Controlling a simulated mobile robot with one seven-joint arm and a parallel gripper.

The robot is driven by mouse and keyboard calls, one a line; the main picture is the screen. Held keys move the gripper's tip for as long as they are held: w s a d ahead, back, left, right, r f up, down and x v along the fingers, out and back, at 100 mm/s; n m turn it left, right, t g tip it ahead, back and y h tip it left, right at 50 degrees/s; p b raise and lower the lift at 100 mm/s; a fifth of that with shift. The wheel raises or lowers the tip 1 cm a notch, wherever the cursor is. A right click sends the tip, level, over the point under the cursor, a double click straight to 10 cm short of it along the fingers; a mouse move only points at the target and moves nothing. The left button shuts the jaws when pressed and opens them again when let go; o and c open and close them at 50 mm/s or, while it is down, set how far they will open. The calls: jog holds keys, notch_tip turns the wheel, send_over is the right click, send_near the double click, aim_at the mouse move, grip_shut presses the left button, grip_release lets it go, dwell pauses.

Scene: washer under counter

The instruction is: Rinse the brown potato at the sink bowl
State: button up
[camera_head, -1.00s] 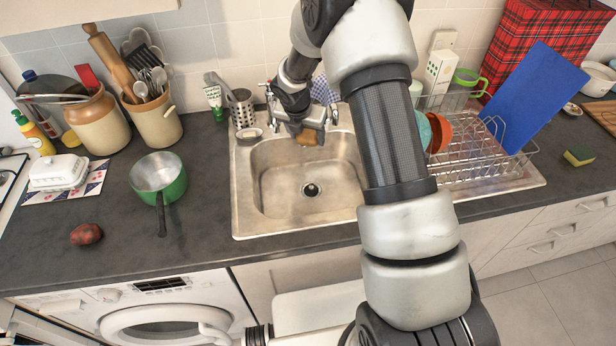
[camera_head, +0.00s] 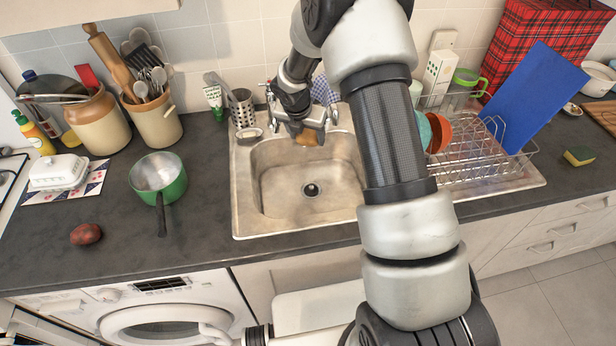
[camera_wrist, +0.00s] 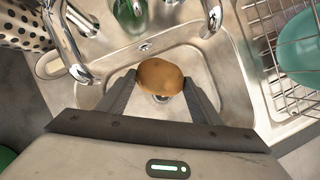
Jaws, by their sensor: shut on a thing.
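The brown potato (camera_wrist: 160,76) is between the fingertips of my gripper (camera_wrist: 161,82), which is shut on it. In the head view the potato (camera_head: 307,138) shows just below my gripper (camera_head: 308,130), at the back of the sink bowl (camera_head: 285,195). In the wrist view the sink bowl (camera_wrist: 232,92) lies below the potato, and the drain is partly hidden behind it. The tap (camera_head: 331,115) stands at the back rim, close to my gripper. No running water can be made out.
A red potato-like item (camera_head: 86,234) and a green saucepan (camera_head: 160,180) are on the counter to the left. A dish rack (camera_head: 480,155) with bowls stands right of the sink. A metal cutlery holder (camera_head: 242,108) stands at the sink's back left corner.

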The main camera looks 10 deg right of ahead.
aim_at(309, 131)
jog(key=shift+r, duration=0.15)
jog(key=shift+r, duration=1.9)
